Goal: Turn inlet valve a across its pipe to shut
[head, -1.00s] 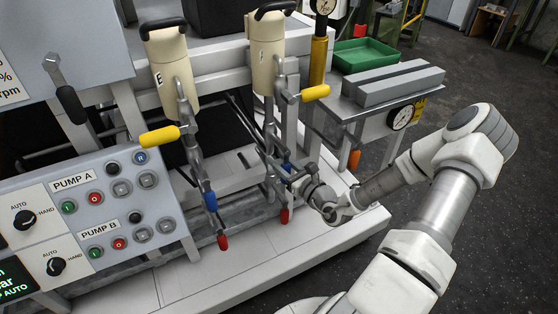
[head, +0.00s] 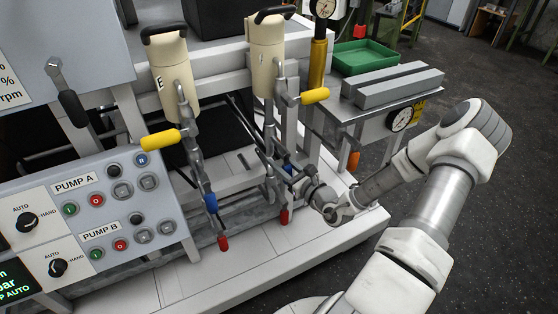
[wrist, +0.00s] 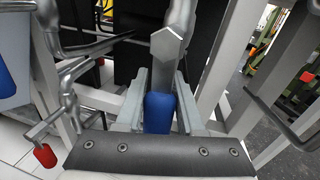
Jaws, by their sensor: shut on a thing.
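My gripper (head: 290,174) is at the lower part of the right-hand pipework, shut on a blue valve handle (wrist: 158,112). In the wrist view the blue handle lies between my two fingers, below a grey metal valve part (wrist: 170,48). In the head view my fingers hide most of this handle. A second blue handle (head: 210,202) hangs on the left-hand pipe, apart from my gripper. I cannot read a tag that says which valve is inlet valve a.
Red handles hang low on the left pipe (head: 223,242) and right pipe (head: 284,216). Yellow handles stick out higher up, left (head: 160,139) and right (head: 315,96). A pump control panel (head: 170,210) stands at left. A bench with a green tray (head: 365,56) is behind my arm.

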